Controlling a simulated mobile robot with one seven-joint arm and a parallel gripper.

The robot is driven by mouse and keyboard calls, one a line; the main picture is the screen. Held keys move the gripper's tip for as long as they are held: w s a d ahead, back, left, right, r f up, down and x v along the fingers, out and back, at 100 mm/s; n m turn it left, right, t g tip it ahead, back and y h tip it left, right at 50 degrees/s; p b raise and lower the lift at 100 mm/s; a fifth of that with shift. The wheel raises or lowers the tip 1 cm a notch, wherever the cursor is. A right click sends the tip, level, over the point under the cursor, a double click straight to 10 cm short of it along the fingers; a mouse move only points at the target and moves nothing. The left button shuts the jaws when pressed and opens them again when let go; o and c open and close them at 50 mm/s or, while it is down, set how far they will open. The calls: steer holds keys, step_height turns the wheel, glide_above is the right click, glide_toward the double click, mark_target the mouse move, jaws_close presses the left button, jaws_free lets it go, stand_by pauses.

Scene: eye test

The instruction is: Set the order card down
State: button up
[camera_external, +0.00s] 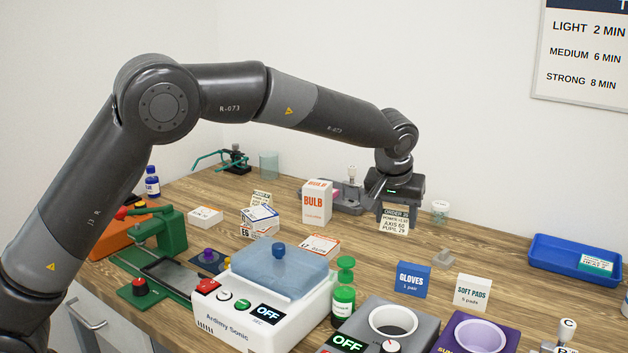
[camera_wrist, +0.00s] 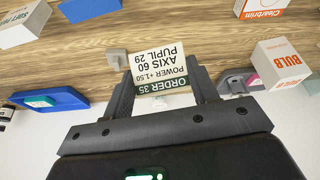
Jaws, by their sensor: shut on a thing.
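The order card (camera_external: 396,224), white with a dark green heading, reads ORDER 35, POWER +1.50, AXIS 60, PUPIL 29. My gripper (camera_external: 394,209) is shut on it, at the rear of the wooden table. In the wrist view the card (camera_wrist: 158,66) appears upside down between the two fingers of my gripper (camera_wrist: 160,76). Its lower edge is close to the tabletop in the outside view; I cannot tell whether it touches. A small grey block with a raised part (camera_external: 444,257) stands to the right and nearer the camera; it also shows beside the left finger in the wrist view (camera_wrist: 117,58).
GLOVES (camera_external: 412,280) and SOFT PADS (camera_external: 471,292) boxes stand nearer. Wood around the grey block is bare.

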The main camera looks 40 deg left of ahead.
steer(key=s+a+n+g+y, duration=0.1)
steer(key=s+a+n+y, duration=0.2)
steer(key=n, duration=0.4)
steer(key=shift+h, duration=0.3)
steer(key=f, duration=0.3)
steer(key=s+f, duration=0.1)
steer(key=f, duration=0.6)
steer(key=shift+s+a+f, duration=0.2)
steer(key=shift+a, duration=0.05)
steer(key=shift+f, duration=0.1)
steer(key=o, duration=0.9)
steer(key=shift+o, duration=0.2)
